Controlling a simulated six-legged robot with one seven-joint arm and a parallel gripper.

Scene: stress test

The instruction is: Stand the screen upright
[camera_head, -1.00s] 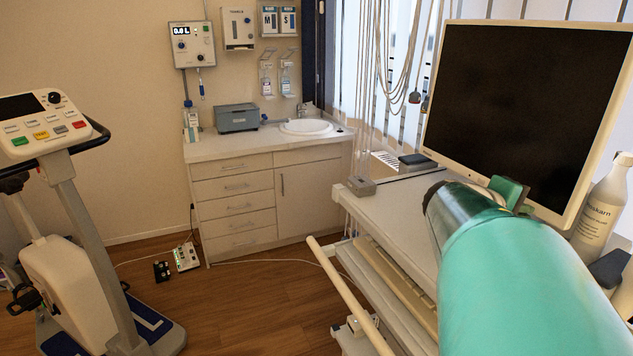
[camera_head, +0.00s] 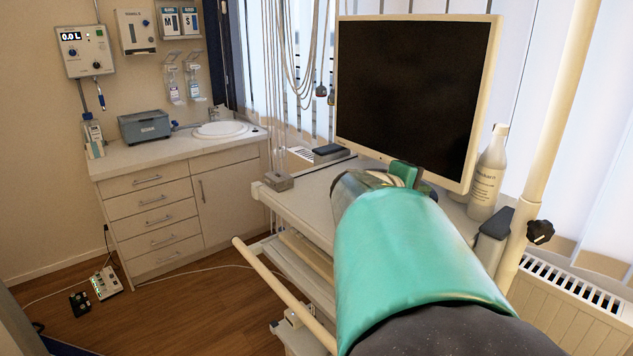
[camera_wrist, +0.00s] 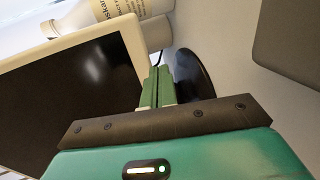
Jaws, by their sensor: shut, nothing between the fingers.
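The screen (camera_head: 405,85) is a black panel in a cream frame on the cart's top, close to upright with a slight sideways lean in the head view. In the wrist view the screen (camera_wrist: 75,95) fills the left side, with a dark round base (camera_wrist: 193,80) to its right. My gripper (camera_head: 405,172) is at the screen's lower edge. In the wrist view its green fingers (camera_wrist: 156,85) are together and empty, beside the screen's frame near the base. I cannot tell whether they touch it. My arm hides part of the screen's foot.
The cart (camera_head: 318,195) has a cream push rail (camera_head: 285,293) in front. A white bottle (camera_head: 488,180) stands close to the screen's right. A grey box (camera_head: 278,181) and a dark device (camera_head: 330,153) lie on the cart's left. A cream pole (camera_head: 545,130) rises at right.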

